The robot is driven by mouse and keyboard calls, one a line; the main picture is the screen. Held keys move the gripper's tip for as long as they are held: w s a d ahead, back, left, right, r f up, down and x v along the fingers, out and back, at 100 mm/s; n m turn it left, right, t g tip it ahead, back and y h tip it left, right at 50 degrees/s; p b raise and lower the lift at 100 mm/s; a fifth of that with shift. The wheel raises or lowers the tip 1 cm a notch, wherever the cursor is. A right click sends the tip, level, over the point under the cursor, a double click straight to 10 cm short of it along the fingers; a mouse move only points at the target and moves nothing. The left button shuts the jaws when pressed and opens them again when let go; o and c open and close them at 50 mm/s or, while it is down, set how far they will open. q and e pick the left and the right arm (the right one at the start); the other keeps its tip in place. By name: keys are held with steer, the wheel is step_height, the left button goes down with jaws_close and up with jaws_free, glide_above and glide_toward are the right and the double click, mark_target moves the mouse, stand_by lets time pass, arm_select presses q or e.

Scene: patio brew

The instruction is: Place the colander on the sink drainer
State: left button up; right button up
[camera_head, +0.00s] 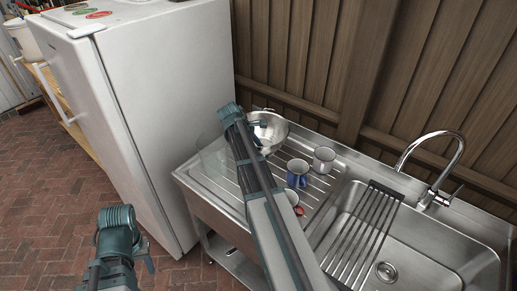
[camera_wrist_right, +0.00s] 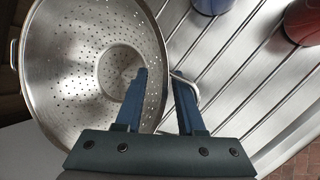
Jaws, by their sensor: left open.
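The colander (camera_head: 271,133) is a shiny steel bowl with small holes and a wire handle, at the far end of the sink drainer (camera_head: 217,173) near the wooden wall. In the right wrist view the colander (camera_wrist_right: 70,60) shows its inside. My right gripper (camera_wrist_right: 161,78) is at its rim with fingers apart, one over the bowl and one outside by the wire handle. It also shows in the head view (camera_head: 260,128). Whether the colander rests fully on the drainer is partly hidden by my arm. My left gripper (camera_head: 150,264) is open and empty, low at left.
A blue mug (camera_head: 297,174), a white mug (camera_head: 323,160) and a red mug (camera_head: 298,209) stand on the drainer. A roll-up rack (camera_head: 362,232) lies across the sink basin (camera_head: 432,250) beside the faucet (camera_head: 440,165). A white fridge (camera_head: 165,90) stands at left.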

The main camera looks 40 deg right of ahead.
steer(key=p+v, duration=1)
steer(key=v, duration=0.2)
steer(key=shift+f, duration=0.1)
steer(key=shift+a, duration=0.1)
steer(key=s+a+m+y, duration=0.1)
steer(key=s+a, duration=0.5)
steer(key=a, duration=0.5)
steer(key=s+a+f+m+y, duration=0.1)
steer(key=s+a+m+y, duration=0.1)
steer(key=s+a, duration=0.5)
steer(key=s+a+f+m+y, duration=0.1)
steer(key=s+a, duration=0.5)
steer(key=a, duration=1)
steer(key=shift+s+a+f+m, duration=0.25)
steer(key=shift+s+a+m, duration=0.15)
steer(key=shift+m, duration=0.2)
